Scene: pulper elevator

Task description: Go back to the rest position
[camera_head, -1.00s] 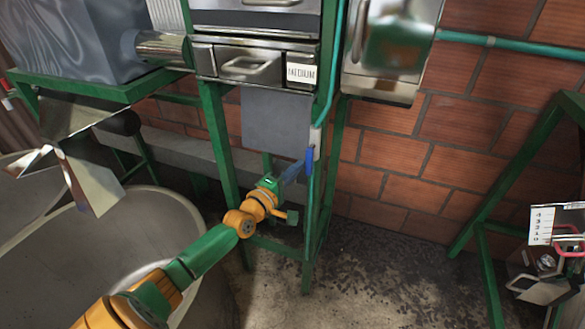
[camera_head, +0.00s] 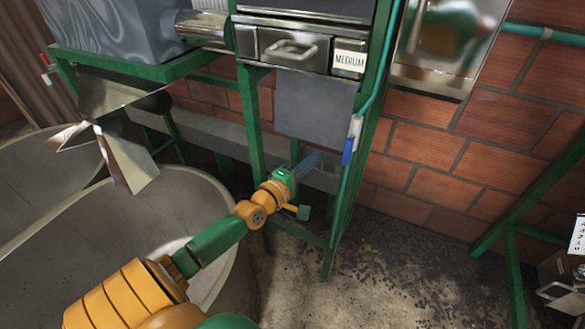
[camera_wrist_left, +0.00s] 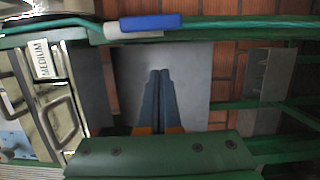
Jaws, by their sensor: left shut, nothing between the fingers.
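My left gripper (camera_head: 308,162) reaches in from the lower left on my orange and green arm. Its dark blue fingers are together with nothing between them. In the head view it is below the metal drawer marked MEDIUM (camera_head: 286,46), beside a green frame leg. In the left wrist view the gripper (camera_wrist_left: 160,76) points at a grey plate (camera_wrist_left: 195,70). A blue valve handle (camera_head: 348,150) is just right of the fingers; it also shows at the top of the left wrist view (camera_wrist_left: 150,23). My right gripper is not in view.
A large grey tub (camera_head: 170,215) stands at the left under a metal chute (camera_head: 120,150). Green frame legs (camera_head: 335,215) stand close around my left gripper. A brick wall (camera_head: 430,150) is behind. The floor (camera_head: 380,270) at front right is clear.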

